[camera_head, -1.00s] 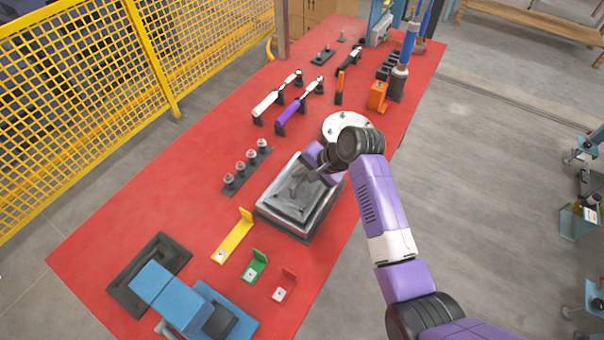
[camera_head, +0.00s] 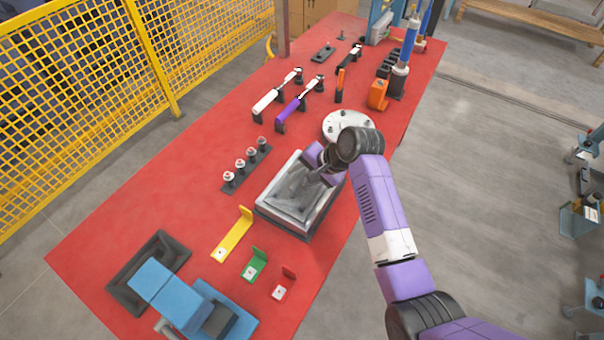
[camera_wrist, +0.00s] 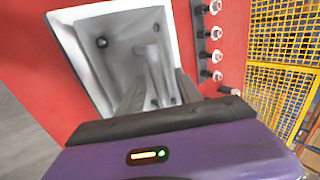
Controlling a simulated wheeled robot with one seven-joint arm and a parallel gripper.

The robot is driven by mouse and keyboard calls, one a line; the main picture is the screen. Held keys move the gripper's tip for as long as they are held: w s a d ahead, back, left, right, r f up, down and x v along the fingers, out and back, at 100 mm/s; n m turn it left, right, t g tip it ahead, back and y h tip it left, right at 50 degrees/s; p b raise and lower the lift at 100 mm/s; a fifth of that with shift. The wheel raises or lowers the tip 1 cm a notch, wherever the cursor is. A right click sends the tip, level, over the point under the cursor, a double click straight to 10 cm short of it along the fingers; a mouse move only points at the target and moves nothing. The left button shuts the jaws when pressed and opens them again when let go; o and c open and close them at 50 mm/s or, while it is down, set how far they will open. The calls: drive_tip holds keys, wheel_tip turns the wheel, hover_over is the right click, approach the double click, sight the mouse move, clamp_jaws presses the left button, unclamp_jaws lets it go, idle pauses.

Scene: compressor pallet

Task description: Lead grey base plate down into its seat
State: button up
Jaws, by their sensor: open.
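The grey base plate (camera_head: 296,195) lies flat within a white-edged rectangular seat (camera_head: 265,207) on the red table, below my gripper. In the wrist view the grey base plate (camera_wrist: 112,58) shows a raised upright part and a dark hole near a corner, with the white rim of the seat (camera_wrist: 62,18) around it. My gripper (camera_head: 312,182) is over the plate, and its fingers (camera_wrist: 148,92) reach down toward the raised part. The jaws are open. Whether a finger touches the plate, and how fully the plate sits, I cannot tell.
A strip of several pegs (camera_head: 246,165) stands left of the seat. A round white disc (camera_head: 347,125) lies behind it. Yellow (camera_head: 233,236), green (camera_head: 255,266) and red (camera_head: 285,285) brackets lie in front. A blue clamp-like device (camera_head: 178,296) stands at the near left.

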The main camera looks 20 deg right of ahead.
drive_tip(key=v, duration=0.7)
drive_tip(key=shift+r+b, duration=0.35)
drive_tip(key=shift+r, duration=0.05)
drive_tip(key=shift+s+d, duration=0.1)
drive_tip(key=shift+d, duration=0.05)
drive_tip(key=w+d+r+n+t+h, duration=0.2)
drive_tip(key=w+d+r+t, duration=0.1)
drive_tip(key=w+r+t, duration=0.25)
drive_tip(key=s+a+n+t+b, duration=0.1)
drive_tip(key=s+a+n, duration=0.1)
drive_tip(key=s, duration=1.3)
drive_tip(key=s+a+n+t+h+b, duration=0.1)
drive_tip(key=s+n, duration=0.3)
drive_tip(key=s, duration=1.1)
drive_tip(key=s+a+n+t+h+b, duration=0.1)
drive_tip(key=s+a+n, duration=0.1)
drive_tip(key=s, duration=1.3)
drive_tip(key=shift+s+a+f+n+t+b, duration=0.25)
drive_tip(key=shift+s+a+n+t+b, duration=0.05)
drive_tip(key=shift+a+n+t+b, duration=0.1)
